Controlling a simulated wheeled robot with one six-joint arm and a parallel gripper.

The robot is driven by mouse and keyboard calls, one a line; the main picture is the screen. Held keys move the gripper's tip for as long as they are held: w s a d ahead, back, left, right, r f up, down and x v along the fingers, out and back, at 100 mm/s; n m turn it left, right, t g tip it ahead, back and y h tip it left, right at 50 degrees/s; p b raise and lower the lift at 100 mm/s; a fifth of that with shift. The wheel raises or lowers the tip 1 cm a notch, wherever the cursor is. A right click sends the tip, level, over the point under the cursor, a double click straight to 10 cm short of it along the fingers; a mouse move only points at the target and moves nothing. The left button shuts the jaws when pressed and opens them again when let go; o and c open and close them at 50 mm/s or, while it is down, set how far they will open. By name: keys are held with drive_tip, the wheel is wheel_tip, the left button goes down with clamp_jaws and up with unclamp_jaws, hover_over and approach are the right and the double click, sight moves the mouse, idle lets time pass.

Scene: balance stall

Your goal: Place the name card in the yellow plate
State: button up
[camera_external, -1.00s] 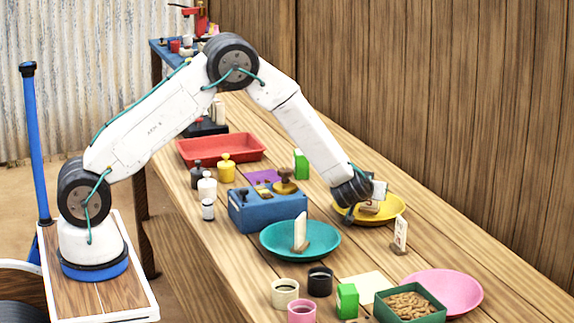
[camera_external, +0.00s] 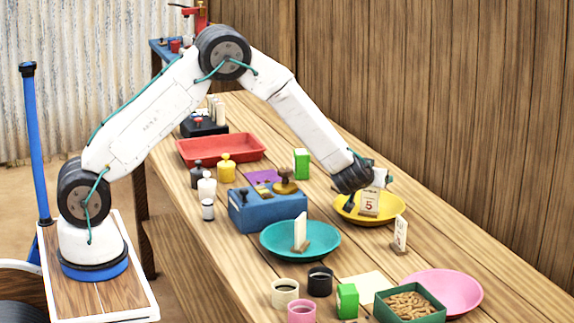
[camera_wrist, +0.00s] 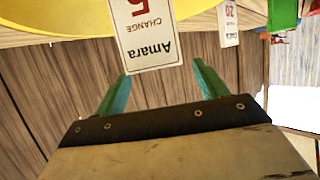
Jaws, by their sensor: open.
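The name card (camera_external: 369,203), white with a 5 on it, stands upright in the yellow plate (camera_external: 395,213). In the wrist view the card (camera_wrist: 147,30) reads "Amara", "CHANGE" and 5, upside down, in front of the yellow plate (camera_wrist: 50,18). My gripper (camera_external: 374,177) is at the card's top, above the plate. In the wrist view its teal fingers (camera_wrist: 160,82) are spread apart, one to each side of the card's near edge, with gaps between. The card's base is hidden in the wrist view.
Another card (camera_external: 400,233) stands on the table right of the yellow plate; it also shows in the wrist view (camera_wrist: 228,24). A teal plate (camera_external: 270,245) holds a third card (camera_external: 300,231). A blue box (camera_external: 265,213), pink plate (camera_external: 462,290) and green tray (camera_external: 432,312) are nearby.

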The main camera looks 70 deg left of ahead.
drive_tip(key=shift+r, duration=1.75)
drive_tip(key=s+d+r+m+t+h, duration=0.1)
drive_tip(key=s+d+r+m+h, duration=0.2)
drive_tip(key=r, duration=0.4)
drive_tip(key=s+d+r+m+t+h, duration=0.1)
drive_tip(key=s+d+r+h, duration=0.3)
drive_tip(key=r, duration=0.3)
drive_tip(key=s+d+r+m+g+h, duration=0.1)
drive_tip(key=s+d+r+m+h, duration=0.3)
drive_tip(key=s, duration=0.6)
drive_tip(key=s+a+f+g, duration=0.1)
drive_tip(key=s+g, duration=0.2)
drive_tip(key=s, duration=1)
drive_tip(key=s+a+g+y, duration=0.1)
drive_tip(key=s+g, duration=0.2)
drive_tip(key=s, duration=1.1)
drive_tip(key=s+a+f+m+g, duration=0.1)
drive_tip(key=s+g, duration=0.2)
drive_tip(key=s, duration=1)
drive_tip(key=shift+s+a+f, duration=0.15)
drive_tip(key=shift+a+f, duration=0.15)
drive_tip(key=shift+a, duration=0.05)
